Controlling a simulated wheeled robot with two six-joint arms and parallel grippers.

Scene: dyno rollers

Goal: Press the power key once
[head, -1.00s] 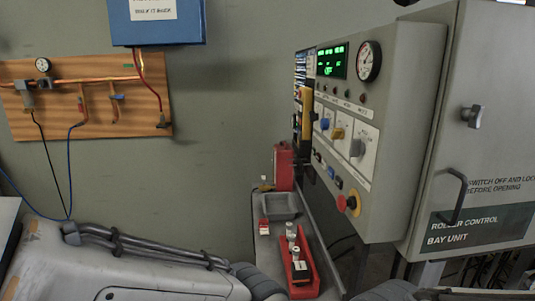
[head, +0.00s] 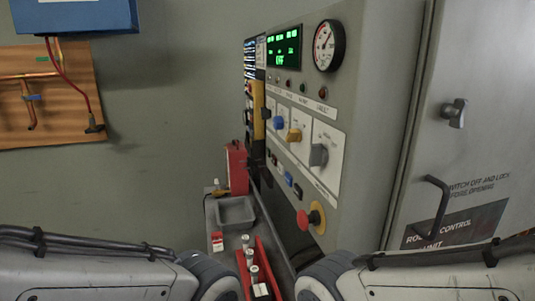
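The control panel (head: 345,180) on the grey cabinet stands right of centre in the head view. Its green display (head: 284,47) shows lit text with a line that looks like "OFF". Below the knobs is a slanted row of small keys, among them a blue one (head: 288,178) and dark ones; their labels are too small to read, so I cannot tell which is the power key. My two arms come in along the bottom from left and right. Both grippers are out of view, and nothing of mine is seen touching the panel.
A red mushroom button (head: 304,220) juts out low on the panel. Blue, yellow and grey knobs (head: 318,155) sit above. Below is a narrow bench with a grey tray (head: 236,212), a red box (head: 237,168) and a red bin (head: 263,268). A door handle (head: 432,210) sticks out right.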

